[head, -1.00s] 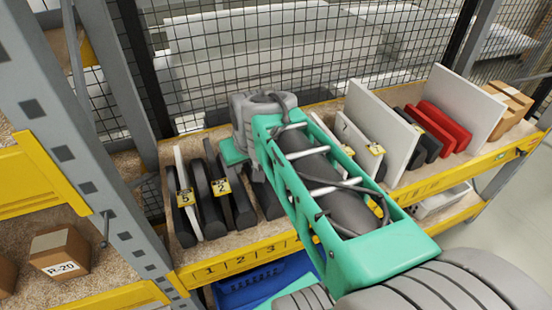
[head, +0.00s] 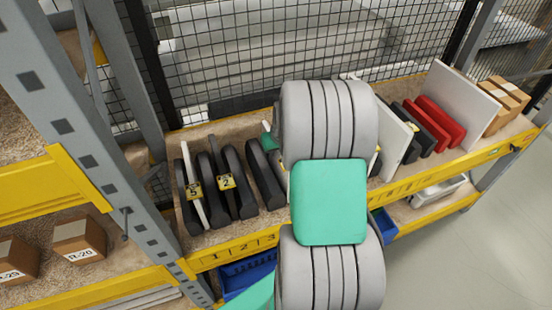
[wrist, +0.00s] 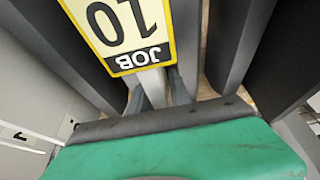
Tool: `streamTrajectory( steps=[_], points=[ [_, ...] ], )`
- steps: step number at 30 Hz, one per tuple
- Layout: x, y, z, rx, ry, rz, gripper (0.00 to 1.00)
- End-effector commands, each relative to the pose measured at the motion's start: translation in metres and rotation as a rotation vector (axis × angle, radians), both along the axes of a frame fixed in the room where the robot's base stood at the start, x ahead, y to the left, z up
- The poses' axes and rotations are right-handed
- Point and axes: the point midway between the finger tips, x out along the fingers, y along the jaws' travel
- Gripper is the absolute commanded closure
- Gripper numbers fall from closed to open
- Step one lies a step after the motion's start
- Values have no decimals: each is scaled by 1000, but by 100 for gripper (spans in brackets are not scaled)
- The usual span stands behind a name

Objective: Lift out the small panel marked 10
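The yellow tag reading JOB 10 (wrist: 122,32) is upside down and close in the wrist view. It sits at the top edge of a panel between dark upright panels; most of that panel is hidden behind the tag and my gripper. The green and grey body of my gripper (wrist: 180,140) fills the bottom of the wrist view, right beside the tag. In the head view my arm hides panel 10 and nearly all of the gripper; only a bit of green (head: 267,144) shows.
Dark panels with a tag 5 (head: 194,190) and a tag 2 (head: 226,181) stand left of my arm. A large white panel (head: 465,97), red panels (head: 444,122) and small boxes (head: 500,95) stand right. Wire mesh (head: 240,60) backs the shelf. A blue bin (head: 250,275) sits below.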

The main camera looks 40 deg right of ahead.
Motion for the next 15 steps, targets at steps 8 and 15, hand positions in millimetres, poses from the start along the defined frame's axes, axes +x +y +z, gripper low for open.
streamTrajectory(
  steps=[8,15],
  points=[
    [3,-1,-8,0,-1,0,75],
    [3,-1,-8,0,0,0,95]
  ],
)
